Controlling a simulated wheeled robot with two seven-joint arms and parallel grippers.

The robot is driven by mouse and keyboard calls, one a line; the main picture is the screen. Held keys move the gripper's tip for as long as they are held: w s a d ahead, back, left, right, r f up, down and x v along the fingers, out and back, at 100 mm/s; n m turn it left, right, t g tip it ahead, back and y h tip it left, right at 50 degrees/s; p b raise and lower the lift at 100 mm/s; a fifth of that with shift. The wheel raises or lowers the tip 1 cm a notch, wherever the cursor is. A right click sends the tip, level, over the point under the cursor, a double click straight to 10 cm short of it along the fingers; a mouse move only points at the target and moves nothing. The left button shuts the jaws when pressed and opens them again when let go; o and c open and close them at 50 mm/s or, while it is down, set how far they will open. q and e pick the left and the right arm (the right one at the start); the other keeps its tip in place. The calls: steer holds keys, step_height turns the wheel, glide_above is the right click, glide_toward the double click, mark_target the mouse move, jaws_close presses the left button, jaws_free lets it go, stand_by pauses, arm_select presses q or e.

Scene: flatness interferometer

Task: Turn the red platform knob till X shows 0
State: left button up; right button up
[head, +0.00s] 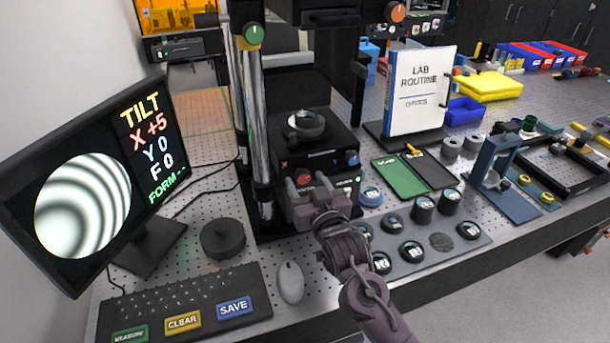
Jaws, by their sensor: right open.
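The red platform knob (303,177) is on the front of the black interferometer platform (318,152), beside a red X mark. My right gripper (306,187) is open right in front of the red knob, with its fingers close about it. I cannot tell whether they touch it. The monitor (95,185) at the left reads TILT, X +5, Y 0, F 0 and FORM with dashes, next to round curved fringes. A blue knob (352,158) is at the platform's right. My left gripper is not in view.
A keyboard (185,308), a mouse (290,282) and a black round part (222,238) lie at the front left. A tray (455,240) of several round optics is right of my right arm. Chrome columns (256,125) stand left of the platform.

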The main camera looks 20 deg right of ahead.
steer(key=shift+w, duration=0.7)
steer(key=c, duration=1)
